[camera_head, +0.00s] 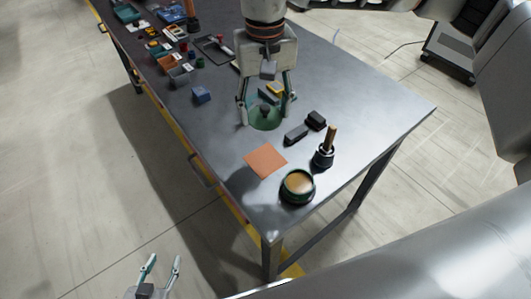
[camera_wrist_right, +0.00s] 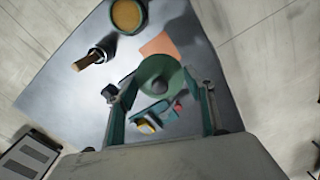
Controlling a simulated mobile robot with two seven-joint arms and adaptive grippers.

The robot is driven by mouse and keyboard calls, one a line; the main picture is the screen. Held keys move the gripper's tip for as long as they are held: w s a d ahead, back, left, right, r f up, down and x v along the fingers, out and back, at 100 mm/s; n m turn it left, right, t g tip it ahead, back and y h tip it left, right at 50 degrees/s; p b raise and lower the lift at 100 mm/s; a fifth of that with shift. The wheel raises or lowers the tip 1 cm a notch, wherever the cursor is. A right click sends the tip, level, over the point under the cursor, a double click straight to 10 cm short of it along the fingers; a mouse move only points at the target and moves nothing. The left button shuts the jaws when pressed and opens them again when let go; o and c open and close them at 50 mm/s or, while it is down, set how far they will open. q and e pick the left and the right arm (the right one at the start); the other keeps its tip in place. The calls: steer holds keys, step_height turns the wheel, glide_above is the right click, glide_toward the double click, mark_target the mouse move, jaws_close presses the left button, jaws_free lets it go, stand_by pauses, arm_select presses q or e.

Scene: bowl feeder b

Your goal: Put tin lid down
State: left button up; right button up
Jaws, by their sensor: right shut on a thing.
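The tin lid (camera_head: 266,121) is a green disc with a dark knob on top. My right gripper (camera_head: 267,103) comes down from above with its two fingers at opposite sides of the lid and is shut on it. The lid also shows between the fingers in the right wrist view (camera_wrist_right: 165,72). I cannot tell whether it touches the table. The open round tin (camera_head: 298,186), dark green with tan contents, stands near the table's front corner. My left gripper (camera_head: 162,268) is open and empty, low at the left, off the table.
An orange square (camera_head: 266,160) lies flat on the grey table (camera_head: 372,108) beside the tin. Two dark blocks (camera_head: 296,133) and a dark pot with a wooden handle (camera_head: 325,155) stand right of it.

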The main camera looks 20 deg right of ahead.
mark_target(265, 117)
step_height(265, 117, down, 15)
steer(key=shift+f, duration=0.1)
stand_by(0.4)
steer(key=shift+f, duration=0.2)
steer(key=o, duration=1)
steer(key=shift+r, duration=0.2)
step_height(265, 117, up, 12)
